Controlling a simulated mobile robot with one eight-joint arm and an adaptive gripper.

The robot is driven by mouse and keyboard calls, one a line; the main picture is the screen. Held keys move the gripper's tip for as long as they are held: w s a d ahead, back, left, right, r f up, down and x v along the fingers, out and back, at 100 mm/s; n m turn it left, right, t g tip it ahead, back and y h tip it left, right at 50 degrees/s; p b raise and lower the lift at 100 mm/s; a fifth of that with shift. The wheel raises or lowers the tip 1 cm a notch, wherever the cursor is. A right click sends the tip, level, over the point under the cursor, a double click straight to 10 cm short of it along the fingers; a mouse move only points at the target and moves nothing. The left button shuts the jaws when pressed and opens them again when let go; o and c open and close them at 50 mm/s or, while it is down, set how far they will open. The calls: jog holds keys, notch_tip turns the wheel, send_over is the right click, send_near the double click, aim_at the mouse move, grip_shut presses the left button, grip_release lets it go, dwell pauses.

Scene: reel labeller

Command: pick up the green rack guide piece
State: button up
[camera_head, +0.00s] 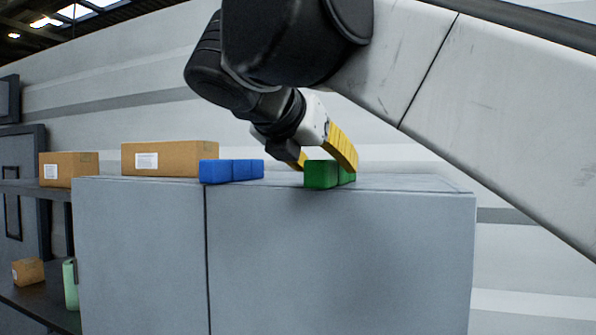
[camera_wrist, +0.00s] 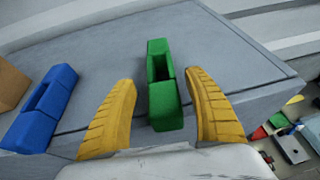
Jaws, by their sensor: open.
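The green rack guide piece (camera_head: 321,174) lies on top of the grey cabinet, near its front edge. In the wrist view it is a long green block (camera_wrist: 165,107) with a slot in its upper face, pointing away from me. My gripper (camera_head: 325,155) has yellow fingers and is open. In the wrist view my gripper (camera_wrist: 163,105) has one finger on each side of the green piece's near end, with a gap on both sides. In the head view the green piece hides part of the fingertips.
A blue slotted block (camera_head: 231,171) lies left of the green piece on the grey cabinet (camera_head: 340,250). A cardboard box (camera_head: 170,158) stands behind it, and another box (camera_head: 69,169) is farther left. The wrist view shows several loose items beyond the cabinet's edge at right.

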jog(key=x, duration=0.4)
jog(key=shift+d, duration=0.25)
jog(key=shift+a+r, duration=0.1)
jog(key=shift+a, duration=0.05)
jog(key=shift+s, duration=0.15)
jog(key=c, duration=0.4)
grip_shut()
